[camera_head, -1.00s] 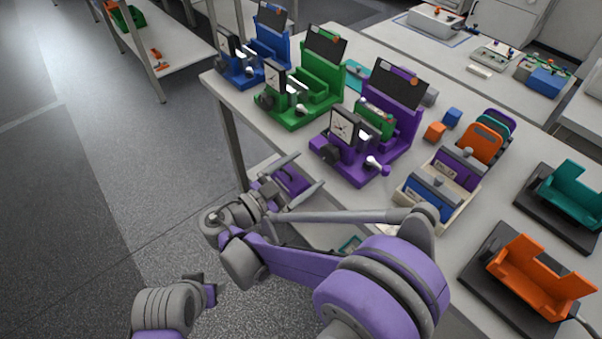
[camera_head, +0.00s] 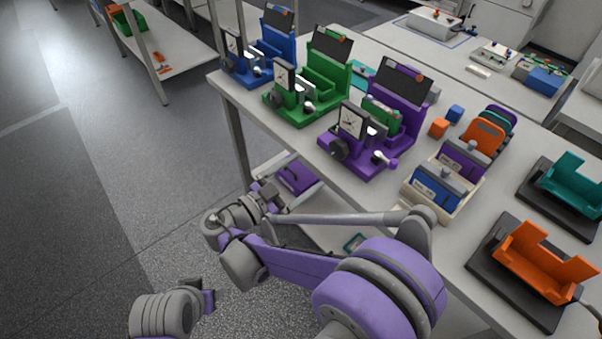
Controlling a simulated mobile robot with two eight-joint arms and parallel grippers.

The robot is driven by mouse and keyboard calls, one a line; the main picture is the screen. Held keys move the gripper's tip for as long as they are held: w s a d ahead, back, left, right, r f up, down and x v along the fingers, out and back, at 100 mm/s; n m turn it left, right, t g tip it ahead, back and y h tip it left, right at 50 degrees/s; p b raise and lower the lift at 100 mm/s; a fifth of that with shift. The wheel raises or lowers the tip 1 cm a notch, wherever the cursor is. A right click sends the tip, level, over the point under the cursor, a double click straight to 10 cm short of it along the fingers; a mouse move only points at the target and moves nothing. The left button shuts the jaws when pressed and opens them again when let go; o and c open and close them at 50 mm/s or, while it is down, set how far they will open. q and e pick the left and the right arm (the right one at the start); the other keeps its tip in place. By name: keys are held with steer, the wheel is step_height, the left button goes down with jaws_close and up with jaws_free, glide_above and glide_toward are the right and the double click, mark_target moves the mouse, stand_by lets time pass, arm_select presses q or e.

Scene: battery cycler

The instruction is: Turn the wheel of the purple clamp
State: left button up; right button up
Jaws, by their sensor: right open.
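The purple clamp (camera_head: 357,168) stands near the front edge of the white table. It has a square white dial, a dark round wheel (camera_head: 338,149) on its left side, a pale lever with a purple knob at the front right, and a dark panel behind. A green piece sits inside it. My right gripper (camera_head: 277,196) is open and empty, below and left of the clamp, beyond the table's edge and apart from the wheel. Its fingers are small and hard to make out. Part of my left arm shows at the lower left, but no left gripper can be made out.
Similar green (camera_head: 291,111) and blue (camera_head: 240,77) clamps stand farther back left. A battery holder (camera_head: 462,207) and orange (camera_head: 541,262) and teal (camera_head: 567,190) cradles are to the right. A purple piece (camera_head: 297,177) lies below the tabletop. Floor at left is open.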

mark_target(335, 152)
stand_by(0.3)
steer(key=w+d+m, duration=0.2)
steer(key=d+m, duration=0.1)
steer(key=m, duration=0.9)
steer(key=w+d+m+b, duration=0.1)
steer(key=w+d+m, duration=0.1)
steer(key=m, duration=1)
steer(key=w+d+m, duration=0.3)
steer(key=d+m, duration=0.1)
steer(key=m, duration=0.8)
steer(key=shift+d+f, duration=0.25)
steer(key=shift+c, duration=0.2)
